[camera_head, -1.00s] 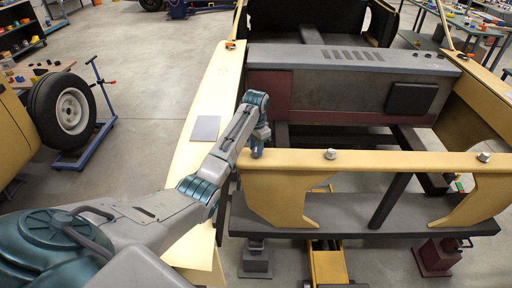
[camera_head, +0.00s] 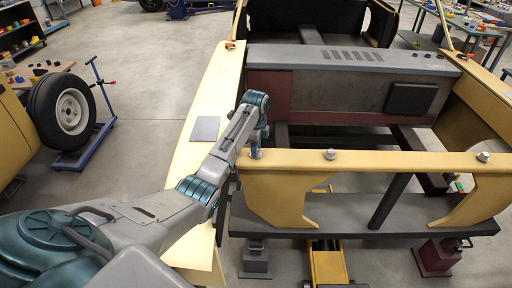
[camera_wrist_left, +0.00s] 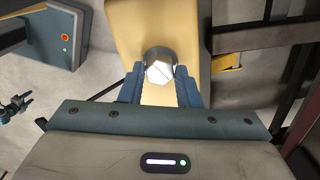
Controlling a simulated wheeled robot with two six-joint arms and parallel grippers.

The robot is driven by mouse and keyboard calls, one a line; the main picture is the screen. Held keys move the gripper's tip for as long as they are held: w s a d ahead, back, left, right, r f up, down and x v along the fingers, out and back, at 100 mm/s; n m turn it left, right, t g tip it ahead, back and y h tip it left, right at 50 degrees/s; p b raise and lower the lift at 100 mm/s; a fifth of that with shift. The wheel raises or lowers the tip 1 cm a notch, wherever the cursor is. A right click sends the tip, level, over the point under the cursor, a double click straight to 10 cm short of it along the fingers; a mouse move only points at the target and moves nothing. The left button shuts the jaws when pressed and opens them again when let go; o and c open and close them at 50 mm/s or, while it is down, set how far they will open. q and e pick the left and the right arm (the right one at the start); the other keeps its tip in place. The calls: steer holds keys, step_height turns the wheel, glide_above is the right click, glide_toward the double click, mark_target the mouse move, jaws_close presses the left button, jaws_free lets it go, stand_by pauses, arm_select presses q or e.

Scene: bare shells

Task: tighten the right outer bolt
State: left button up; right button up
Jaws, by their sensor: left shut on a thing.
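A yellow crossbar (camera_head: 400,160) spans the front of the bare vehicle shell. My left gripper (camera_head: 256,151) points down at its left end, shut on a silver hex bolt. In the left wrist view the bolt head (camera_wrist_left: 159,72) sits between the two blue fingers of the left gripper (camera_wrist_left: 160,84), which touch its sides. In the head view this bolt is mostly hidden by the gripper. Two other bolts show on the crossbar: a middle bolt (camera_head: 330,154) and one at the right end (camera_head: 484,156). My right gripper is in neither view.
A dark lower beam (camera_head: 340,215) runs below the crossbar. A long yellow side panel (camera_head: 208,105) lies left of the gripper, with a grey plate (camera_head: 206,129) on it. A wheel (camera_head: 66,110) stands at the left. Open floor (camera_head: 140,95) lies between.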

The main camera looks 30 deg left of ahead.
arm_select(q)
steer(key=m, duration=0.3)
steer(key=shift+w+a+r, duration=0.15)
steer(key=shift+r, duration=0.2)
steer(key=shift+m, duration=1.8)
steer(key=o, duration=1)
steer(key=shift+f, duration=0.2)
